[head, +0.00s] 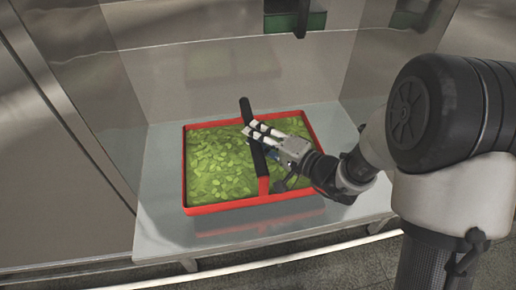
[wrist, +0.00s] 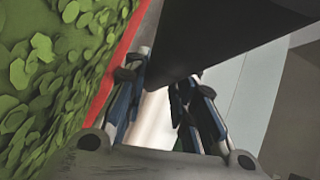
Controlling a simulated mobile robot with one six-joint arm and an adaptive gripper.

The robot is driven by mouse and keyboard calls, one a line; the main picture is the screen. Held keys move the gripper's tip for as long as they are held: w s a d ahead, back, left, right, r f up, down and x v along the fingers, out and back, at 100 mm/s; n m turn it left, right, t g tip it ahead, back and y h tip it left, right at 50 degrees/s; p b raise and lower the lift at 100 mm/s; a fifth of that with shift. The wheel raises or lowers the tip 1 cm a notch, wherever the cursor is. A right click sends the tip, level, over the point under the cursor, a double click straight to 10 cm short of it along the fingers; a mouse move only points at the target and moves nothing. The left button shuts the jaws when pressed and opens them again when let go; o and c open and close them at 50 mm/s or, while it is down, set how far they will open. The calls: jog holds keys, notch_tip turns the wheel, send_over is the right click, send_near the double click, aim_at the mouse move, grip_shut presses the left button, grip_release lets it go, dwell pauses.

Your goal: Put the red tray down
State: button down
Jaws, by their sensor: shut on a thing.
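The red tray (head: 225,206) is a square open tray filled with green leaf-like pieces (head: 215,165). A black handle bar (head: 253,140) crosses over its middle on red end supports. In the head view the tray is at or just above the pale shelf; I cannot tell whether it touches. My gripper (head: 256,133) is shut on the handle from the right. The wrist view shows my fingers (wrist: 165,75) around the dark handle (wrist: 220,35), with the red rim (wrist: 120,60) and green pieces to the left. The fingers hide part of the handle.
The pale shelf (head: 160,215) has bare room to the left and front of the tray. Metal walls (head: 60,130) stand at the left and back. A green box-like object (head: 315,21) hangs or stands above at the back. A floor rail runs along the front.

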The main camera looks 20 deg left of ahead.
jog(key=shift+f+b, duration=0.6)
jog(key=shift+f, duration=1.5)
jog(key=c, duration=1.3)
grip_release()
jog(key=shift+f, duration=0.1)
jog(key=shift+c, duration=0.2)
jog(key=p+v, duration=0.1)
jog(key=v, duration=1.1)
jog(key=shift+d+p, duration=0.1)
jog(key=shift+p, duration=0.25)
